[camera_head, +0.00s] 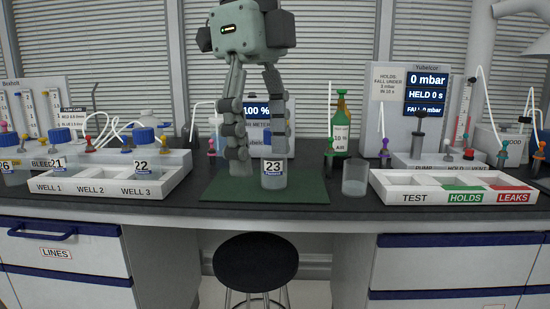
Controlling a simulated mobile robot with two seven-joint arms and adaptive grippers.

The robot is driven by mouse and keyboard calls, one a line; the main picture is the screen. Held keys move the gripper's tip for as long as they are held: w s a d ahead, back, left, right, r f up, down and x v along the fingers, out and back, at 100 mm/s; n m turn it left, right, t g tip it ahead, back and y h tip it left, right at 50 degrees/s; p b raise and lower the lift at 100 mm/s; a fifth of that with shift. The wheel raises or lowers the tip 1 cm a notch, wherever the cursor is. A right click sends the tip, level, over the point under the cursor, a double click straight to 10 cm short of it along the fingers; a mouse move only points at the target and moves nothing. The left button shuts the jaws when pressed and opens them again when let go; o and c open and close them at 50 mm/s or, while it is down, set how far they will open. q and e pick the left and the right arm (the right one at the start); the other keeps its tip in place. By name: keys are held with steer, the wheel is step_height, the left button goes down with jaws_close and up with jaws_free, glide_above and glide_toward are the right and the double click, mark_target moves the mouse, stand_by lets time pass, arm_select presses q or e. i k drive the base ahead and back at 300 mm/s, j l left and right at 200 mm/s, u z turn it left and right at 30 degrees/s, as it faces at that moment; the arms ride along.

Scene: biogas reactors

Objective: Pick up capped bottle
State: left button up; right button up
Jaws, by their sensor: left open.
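A clear bottle labelled 23 (273,181) stands upright on the green mat (312,191). My left gripper (258,153) points down over the mat, open, with its fingers spread. Its right finger overlaps the top of bottle 23, so I cannot see its cap or tell whether they touch. Its left finger is to the left of the bottle, in front of a pale, partly hidden shape. Blue-capped bottles labelled 22 (141,166) and 21 (60,163) are at the left. My right gripper is not in view.
An empty glass beaker (355,177) stands right of the mat. A white tray marked WELL 1 to 3 (90,189) is at the left, and a TEST/HOLDS/LEAKS tray (413,197) at the right. A black stool (255,262) is in front.

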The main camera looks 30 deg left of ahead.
mark_target(273, 167)
steer(key=i+j, duration=1)
steer(key=i, duration=0.05)
